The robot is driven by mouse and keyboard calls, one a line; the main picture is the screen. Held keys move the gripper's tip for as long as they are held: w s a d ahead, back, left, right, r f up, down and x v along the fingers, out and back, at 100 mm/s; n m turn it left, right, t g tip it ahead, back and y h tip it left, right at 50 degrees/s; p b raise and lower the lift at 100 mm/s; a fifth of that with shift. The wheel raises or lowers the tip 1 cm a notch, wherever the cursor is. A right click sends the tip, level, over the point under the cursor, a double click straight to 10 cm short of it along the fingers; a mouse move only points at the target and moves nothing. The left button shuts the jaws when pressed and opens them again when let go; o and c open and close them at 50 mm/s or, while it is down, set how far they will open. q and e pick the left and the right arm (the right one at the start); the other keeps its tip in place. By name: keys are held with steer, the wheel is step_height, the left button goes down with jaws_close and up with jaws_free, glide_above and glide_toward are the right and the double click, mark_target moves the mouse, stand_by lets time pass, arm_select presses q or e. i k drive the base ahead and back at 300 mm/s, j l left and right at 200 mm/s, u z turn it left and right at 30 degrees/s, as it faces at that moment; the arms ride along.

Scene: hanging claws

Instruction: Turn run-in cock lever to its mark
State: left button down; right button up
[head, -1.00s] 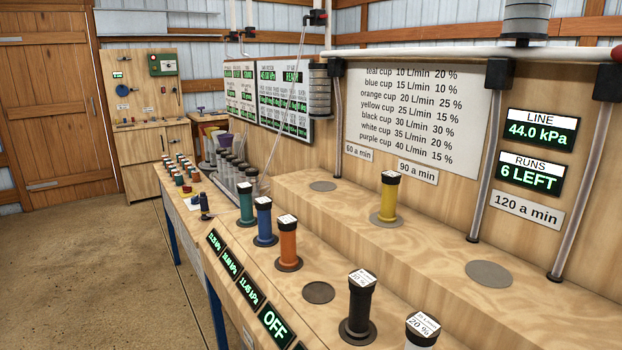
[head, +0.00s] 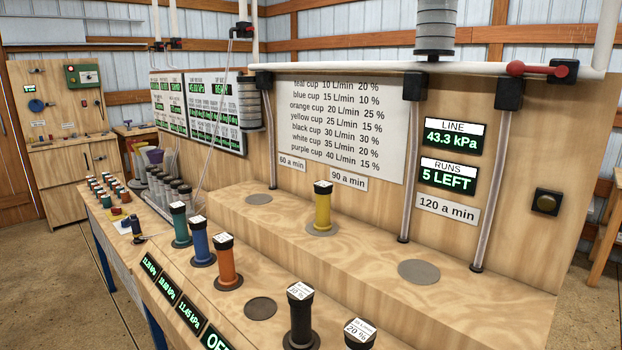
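A red lever (head: 532,69) lies roughly level on a black cock (head: 563,71) at the right end of the white overhead pipe. No label tells which one is the run-in cock, and I cannot make out a mark beside either. Neither of my grippers is in view.
A stepped wooden bench holds a yellow cup (head: 323,208) on the upper step. Teal (head: 180,226), blue (head: 200,243), orange (head: 226,263) and black (head: 299,318) cups stand on the lower step. A LINE display (head: 451,136) reads 43.3 kPa; RUNS (head: 448,172) reads 5 LEFT. Clear tubes hang before the panel.

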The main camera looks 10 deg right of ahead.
mark_target(516, 68)
steer(key=z, duration=1.35)
steer(key=l+u, duration=0.1)
steer(key=l, duration=0.4)
steer(key=k+l+u, duration=0.15)
steer(key=l, duration=0.35)
steer(key=i, duration=0.05)
